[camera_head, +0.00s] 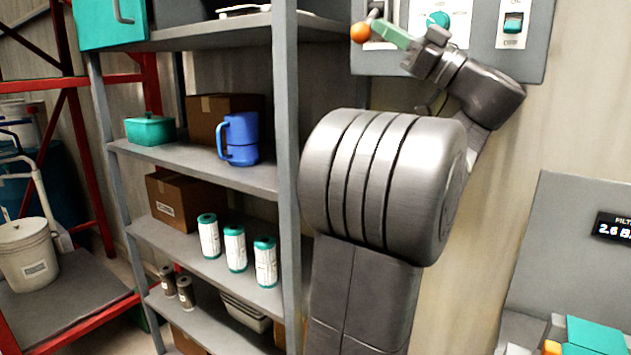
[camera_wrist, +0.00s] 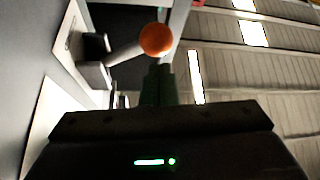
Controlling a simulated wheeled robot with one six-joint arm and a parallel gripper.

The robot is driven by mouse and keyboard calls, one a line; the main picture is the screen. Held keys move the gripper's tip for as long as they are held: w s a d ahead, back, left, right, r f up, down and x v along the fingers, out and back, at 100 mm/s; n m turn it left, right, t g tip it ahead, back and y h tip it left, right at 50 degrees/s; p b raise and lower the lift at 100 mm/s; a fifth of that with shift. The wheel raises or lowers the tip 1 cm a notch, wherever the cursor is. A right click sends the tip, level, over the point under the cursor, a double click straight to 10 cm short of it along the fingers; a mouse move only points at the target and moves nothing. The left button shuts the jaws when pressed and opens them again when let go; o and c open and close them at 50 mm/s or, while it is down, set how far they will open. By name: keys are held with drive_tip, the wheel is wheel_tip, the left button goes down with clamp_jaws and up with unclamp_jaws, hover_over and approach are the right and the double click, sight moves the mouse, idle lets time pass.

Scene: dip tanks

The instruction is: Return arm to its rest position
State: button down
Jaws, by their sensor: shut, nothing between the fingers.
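My arm is raised in front of the wall in the head view, with my gripper (camera_head: 382,28) at its upper end, pointing left. The green fingers are closed together with nothing between them. An orange ball knob (camera_head: 360,32) on a lever lies just beyond the fingertips. In the wrist view, my gripper (camera_wrist: 158,70) shows its green fingers closed in front of the camera. The orange knob (camera_wrist: 156,38) and its pale lever (camera_wrist: 125,51) appear just past them. I cannot tell whether the tips touch the knob.
A grey control panel (camera_head: 543,62) with a teal dial (camera_head: 437,19) and teal switch (camera_head: 513,22) is behind my gripper. A grey shelf (camera_head: 285,120) stands left, holding a blue jug (camera_head: 240,138), boxes and canisters. A unit with a display (camera_head: 613,227) is at right.

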drive_tip(key=shift+x, duration=1.3)
drive_tip(key=b+v, duration=0.3)
drive_tip(key=v, duration=1.1)
drive_tip(key=p+x, duration=0.4)
drive_tip(key=x, duration=1)
wheel_tip(320, 180, up, 10)
drive_tip(key=w+m+t+h+p, duration=0.1)
drive_tip(key=m+t+h+p, duration=0.6)
drive_tip(key=m, duration=1)
drive_tip(key=shift+w+d+h+p, duration=0.2)
drive_tip(key=shift+d+h+p, duration=0.2)
drive_tip(key=shift+h, duration=0.2)
drive_tip(key=shift+f+t, duration=0.2)
drive_tip(key=shift+t, duration=0.2)
